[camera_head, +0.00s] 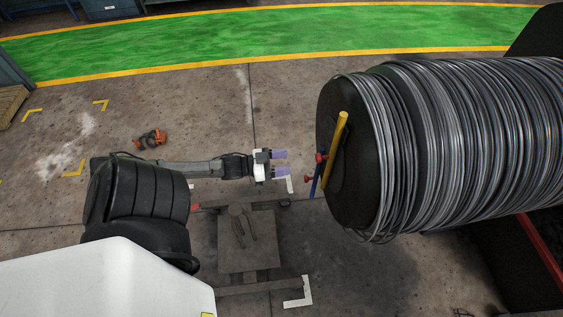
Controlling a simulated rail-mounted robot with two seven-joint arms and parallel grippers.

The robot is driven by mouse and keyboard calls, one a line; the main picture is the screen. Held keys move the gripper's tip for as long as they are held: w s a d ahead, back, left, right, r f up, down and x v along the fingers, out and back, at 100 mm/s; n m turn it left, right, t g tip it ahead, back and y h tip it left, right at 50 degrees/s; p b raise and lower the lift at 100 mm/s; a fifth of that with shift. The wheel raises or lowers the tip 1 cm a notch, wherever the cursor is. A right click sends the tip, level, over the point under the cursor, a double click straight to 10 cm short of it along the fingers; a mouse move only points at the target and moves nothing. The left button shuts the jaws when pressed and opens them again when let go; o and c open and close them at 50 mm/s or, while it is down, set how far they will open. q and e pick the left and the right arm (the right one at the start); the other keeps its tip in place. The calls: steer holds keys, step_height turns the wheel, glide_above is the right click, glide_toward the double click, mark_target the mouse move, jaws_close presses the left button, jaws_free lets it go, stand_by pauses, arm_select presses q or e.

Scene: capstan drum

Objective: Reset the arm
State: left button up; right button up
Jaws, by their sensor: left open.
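My left arm reaches in from the left, and its gripper (281,163) points right with its two purple fingers apart. The gripper is open and empty, a short gap left of the capstan drum's end. The capstan drum (460,140) fills the right side, wound with grey wire. My right gripper does not show.
A grey stand (245,245) is below the gripper on the concrete floor. An orange tool (150,139) lies on the floor at left. A green walkway (250,36) with yellow edges crosses the back. A red rail (541,253) runs under the drum.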

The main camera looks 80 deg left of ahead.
arm_select(q)
steer(key=shift+s, duration=0.1)
stand_by(0.6)
steer(key=s+a+f+g+y, duration=0.2)
steer(key=f+g+y, duration=0.1)
steer(key=f+g, duration=0.2)
steer(key=s+a+f+g+y, duration=0.2)
steer(key=f+g+y, duration=0.1)
steer(key=f+g, duration=0.1)
steer(key=s+d+m+g, duration=0.1)
steer(key=s+d+g, duration=0.3)
steer(key=d, duration=0.3)
steer(key=s+d+g, duration=0.4)
steer(key=s+d, duration=0.1)
steer(key=d, duration=0.3)
steer(key=w+d+r+t+h, duration=0.1)
steer(key=w+d+r+h, duration=0.15)
steer(key=d, duration=0.65)
steer(key=w+d+r+t+h, duration=0.15)
steer(key=d+r, duration=0.25)
steer(key=d, duration=0.4)
step_height(320, 180, up, 14)
steer(key=w+p, duration=0.2)
steer(key=p, duration=1.2)
steer(key=shift+n, duration=0.3)
